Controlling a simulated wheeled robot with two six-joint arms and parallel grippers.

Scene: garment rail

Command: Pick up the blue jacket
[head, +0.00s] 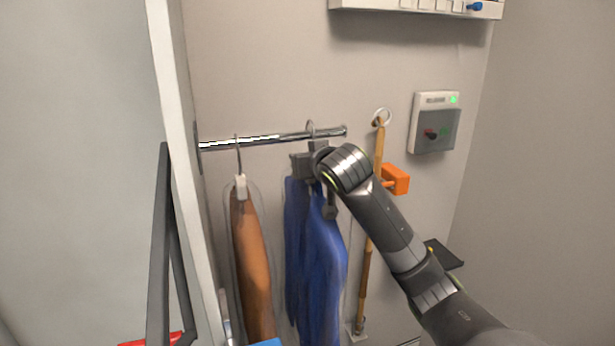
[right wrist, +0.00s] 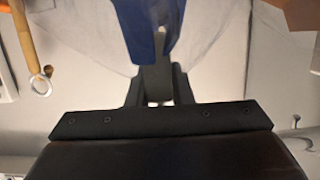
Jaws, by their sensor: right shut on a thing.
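The blue jacket (head: 322,265) hangs on a hanger from the metal rail (head: 270,138), inside a clear cover. The hanger hook (head: 310,129) is over the rail near its right end. My right gripper (head: 312,158) is at the top of the jacket, just below the rail, and my arm hides part of it. In the right wrist view the gripper (right wrist: 157,88) is shut on the grey hanger neck (right wrist: 155,80), with blue cloth (right wrist: 143,25) beyond it. My left gripper is not in view.
A brown garment (head: 254,265) in a clear cover hangs to the left on the same rail. A wooden stick (head: 367,270) with a ring hangs to the right, by an orange block (head: 396,179). A switch box (head: 435,122) is on the wall. A white panel edge (head: 172,120) stands at the left.

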